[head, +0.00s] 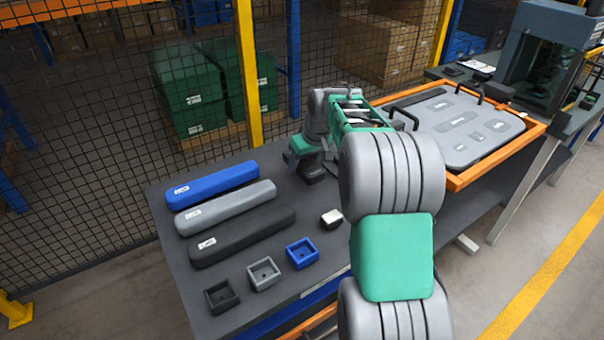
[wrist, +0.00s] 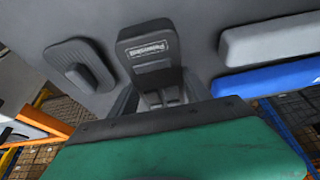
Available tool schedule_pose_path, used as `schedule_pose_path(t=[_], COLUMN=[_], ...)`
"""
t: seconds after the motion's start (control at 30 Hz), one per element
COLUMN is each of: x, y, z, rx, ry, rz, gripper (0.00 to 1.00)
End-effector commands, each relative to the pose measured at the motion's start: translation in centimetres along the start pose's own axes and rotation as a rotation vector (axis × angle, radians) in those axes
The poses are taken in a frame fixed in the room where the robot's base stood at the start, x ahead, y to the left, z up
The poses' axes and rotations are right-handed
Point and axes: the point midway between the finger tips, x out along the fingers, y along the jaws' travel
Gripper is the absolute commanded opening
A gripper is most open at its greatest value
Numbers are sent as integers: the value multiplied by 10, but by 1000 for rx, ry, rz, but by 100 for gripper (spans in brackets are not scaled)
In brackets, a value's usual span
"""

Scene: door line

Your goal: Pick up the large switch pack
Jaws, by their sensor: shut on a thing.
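A dark block with a white label, which I take to be the large switch pack (wrist: 149,50), shows at the top middle of the wrist view. Its near end lies between the fingers of my gripper (wrist: 160,98), which is shut on it. In the head view my gripper (head: 312,168) is over the far right part of the dark table, beyond the long bars. Only a dark bit of the pack shows there under the fingers. I cannot tell whether the pack touches the table. A second dark, ridged pad (wrist: 80,64) lies to its left in the wrist view.
Blue (head: 212,185), grey (head: 226,206) and black (head: 242,238) bars lie on the table (head: 165,245). Small black (head: 222,296), grey (head: 264,274) and blue (head: 302,253) trays stand in front. An orange-rimmed tray (head: 458,184) is right; a mesh fence (head: 90,200) runs behind.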

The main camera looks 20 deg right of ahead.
Motion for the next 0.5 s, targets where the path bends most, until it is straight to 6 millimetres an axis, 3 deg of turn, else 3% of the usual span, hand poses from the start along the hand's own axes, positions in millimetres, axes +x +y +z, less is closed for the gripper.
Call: schedule_pose_path(t=[0.2,0.5], x=[-66,-116], y=[27,62], z=[17,62], rx=[5,5], ry=[2,0], rz=[6,4], gripper=[10,10])
